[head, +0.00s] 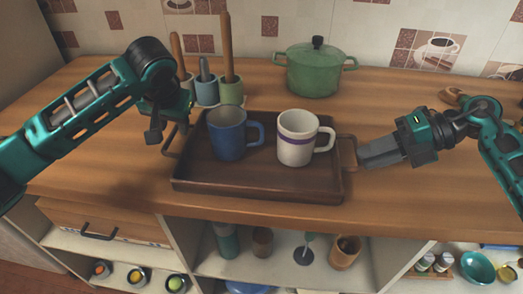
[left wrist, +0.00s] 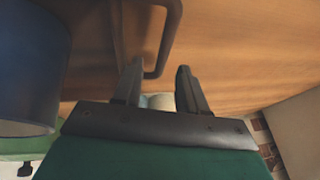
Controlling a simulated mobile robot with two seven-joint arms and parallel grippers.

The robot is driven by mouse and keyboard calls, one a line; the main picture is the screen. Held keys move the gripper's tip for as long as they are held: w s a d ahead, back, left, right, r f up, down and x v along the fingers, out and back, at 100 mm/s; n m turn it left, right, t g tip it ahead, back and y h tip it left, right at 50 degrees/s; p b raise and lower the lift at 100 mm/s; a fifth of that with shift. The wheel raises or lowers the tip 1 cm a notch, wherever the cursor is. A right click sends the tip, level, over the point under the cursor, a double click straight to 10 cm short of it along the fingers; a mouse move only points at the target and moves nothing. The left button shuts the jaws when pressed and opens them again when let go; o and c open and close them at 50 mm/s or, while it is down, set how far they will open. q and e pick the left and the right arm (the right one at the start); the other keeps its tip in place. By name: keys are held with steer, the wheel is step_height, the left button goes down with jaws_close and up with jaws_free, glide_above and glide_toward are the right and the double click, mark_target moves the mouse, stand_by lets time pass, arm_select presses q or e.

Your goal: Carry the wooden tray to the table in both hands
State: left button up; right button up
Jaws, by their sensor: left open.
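The dark wooden tray (head: 255,187) lies on the wooden counter near its front edge. A blue mug (head: 227,137) and a white mug with a purple band (head: 296,148) stand upright on it. My left gripper (head: 168,132) is open at the tray's left handle. In the left wrist view the handle (left wrist: 160,73) is close to the left finger of my gripper (left wrist: 158,78), and I cannot tell if it lies between the fingers. My right gripper (head: 362,156) is at the tray's right handle (head: 350,140); its finger gap is not visible.
Behind the tray stand a green lidded pot (head: 314,72) and small pots (head: 230,92) holding upright wooden rods, close to my left gripper. Open shelves below the counter hold cups and bowls. The counter right of the pot is mostly clear.

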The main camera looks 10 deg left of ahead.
arm_select(q)
steer(key=shift+x, duration=0.9)
arm_select(e)
steer(key=shift+x, duration=0.9)
arm_select(q)
steer(key=c, duration=0.4)
arm_select(e)
steer(key=c, duration=0.4)
arm_select(q)
jaws_close()
arm_select(e)
jaws_close()
arm_select(q)
steer(key=shift+r, duration=0.1)
arm_select(e)
steer(key=shift+r, duration=0.1)
